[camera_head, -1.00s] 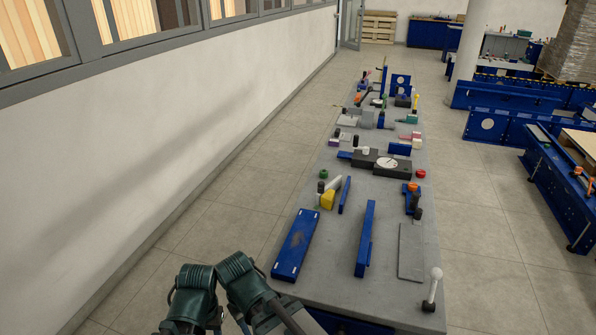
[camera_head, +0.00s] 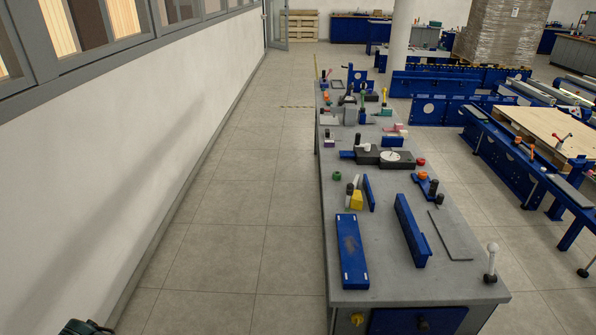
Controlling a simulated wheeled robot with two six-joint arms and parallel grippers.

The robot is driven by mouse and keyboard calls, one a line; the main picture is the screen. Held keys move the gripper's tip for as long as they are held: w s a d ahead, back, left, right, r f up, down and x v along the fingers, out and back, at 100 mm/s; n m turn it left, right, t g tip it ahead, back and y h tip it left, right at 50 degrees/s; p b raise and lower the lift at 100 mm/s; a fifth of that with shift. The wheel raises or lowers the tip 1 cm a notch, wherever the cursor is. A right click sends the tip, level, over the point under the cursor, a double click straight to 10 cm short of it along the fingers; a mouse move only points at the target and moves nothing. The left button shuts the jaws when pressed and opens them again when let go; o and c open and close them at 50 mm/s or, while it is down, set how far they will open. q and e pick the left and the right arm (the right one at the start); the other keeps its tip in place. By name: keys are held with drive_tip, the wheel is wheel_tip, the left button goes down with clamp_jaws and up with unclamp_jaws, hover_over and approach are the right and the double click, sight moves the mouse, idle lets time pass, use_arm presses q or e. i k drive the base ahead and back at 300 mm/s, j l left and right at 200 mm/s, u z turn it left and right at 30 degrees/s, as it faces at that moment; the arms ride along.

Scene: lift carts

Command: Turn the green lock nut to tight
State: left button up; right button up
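A small round green knob (camera_head: 337,176) sits near the left edge of the grey workbench (camera_head: 385,279), behind a yellow block with dark and white handles. It may be the green lock nut, but it is too small to tell. Other green parts, such as a small green fixture (camera_head: 386,112), stand farther back on the bench. No gripper fingers show. Only a dark green piece of my own arm shows at the bottom left corner, well away from the bench.
Blue rails (camera_head: 352,250) and a blue bar (camera_head: 412,230) lie on the near bench top. A white-knobbed lever (camera_head: 491,262) stands at its near right corner. Open floor (camera_head: 230,240) lies between the wall (camera_head: 90,170) and the bench. Blue frames (camera_head: 430,110) stand at right.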

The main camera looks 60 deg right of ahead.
sight(336, 174)
drive_tip(key=i+j+z, duration=0.15)
drive_tip(key=i, duration=0.25)
drive_tip(key=i+j+z, duration=0.1)
drive_tip(key=i, duration=0.3)
drive_tip(key=i+l+z, duration=0.1)
drive_tip(key=i+z, duration=0.55)
drive_tip(key=z, duration=0.15)
drive_tip(key=i+j+z, duration=0.15)
drive_tip(key=i+z, duration=0.25)
drive_tip(key=i+l+z, duration=0.2)
drive_tip(key=z, duration=0.2)
drive_tip(key=i+z, duration=0.4)
drive_tip(key=i+l+z, duration=0.1)
drive_tip(key=z, duration=0.35)
drive_tip(key=i+j+z, duration=0.15)
drive_tip(key=i+z, duration=0.25)
